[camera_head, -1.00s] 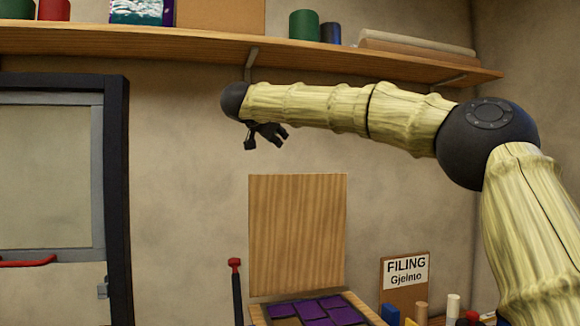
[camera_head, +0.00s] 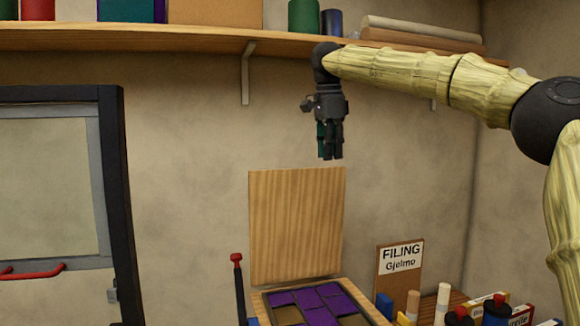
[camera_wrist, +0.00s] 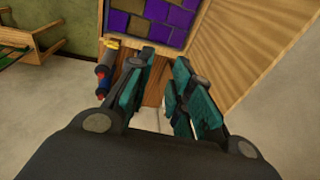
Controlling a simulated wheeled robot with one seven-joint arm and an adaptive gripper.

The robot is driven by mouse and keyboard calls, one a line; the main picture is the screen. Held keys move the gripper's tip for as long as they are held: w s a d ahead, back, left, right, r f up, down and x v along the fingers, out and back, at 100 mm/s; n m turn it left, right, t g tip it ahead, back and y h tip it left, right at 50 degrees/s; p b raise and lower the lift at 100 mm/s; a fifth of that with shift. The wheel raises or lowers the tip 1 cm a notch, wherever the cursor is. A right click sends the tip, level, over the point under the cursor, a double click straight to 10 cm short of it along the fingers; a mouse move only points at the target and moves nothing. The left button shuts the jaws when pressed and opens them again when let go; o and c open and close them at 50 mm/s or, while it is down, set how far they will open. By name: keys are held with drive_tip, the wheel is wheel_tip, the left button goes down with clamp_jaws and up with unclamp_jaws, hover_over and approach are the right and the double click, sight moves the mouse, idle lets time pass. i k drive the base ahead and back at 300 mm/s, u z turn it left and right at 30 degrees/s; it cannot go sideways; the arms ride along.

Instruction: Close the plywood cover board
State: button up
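The plywood cover board (camera_head: 297,222) stands upright at the back of a shallow case, against the wall side. The case holds a leaded panel (camera_head: 318,305) of purple and tan panes in dark lines. In the wrist view the board (camera_wrist: 240,45) slopes along the upper right and the panel (camera_wrist: 155,18) shows at the top. My gripper (camera_head: 330,157) hangs fingers down above the board's top edge, apart from it. In the wrist view its teal-padded fingers (camera_wrist: 158,95) are spread, with nothing between them.
A shelf (camera_head: 215,42) with cans and rolls runs above my gripper. A red-knobbed dark post (camera_head: 238,285) stands left of the case. A FILING sign (camera_head: 400,270), bottles and boxes stand to the right. A door (camera_head: 60,190) is at the left.

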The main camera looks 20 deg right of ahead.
sight(296, 216)
drive_tip(key=i, duration=0.95)
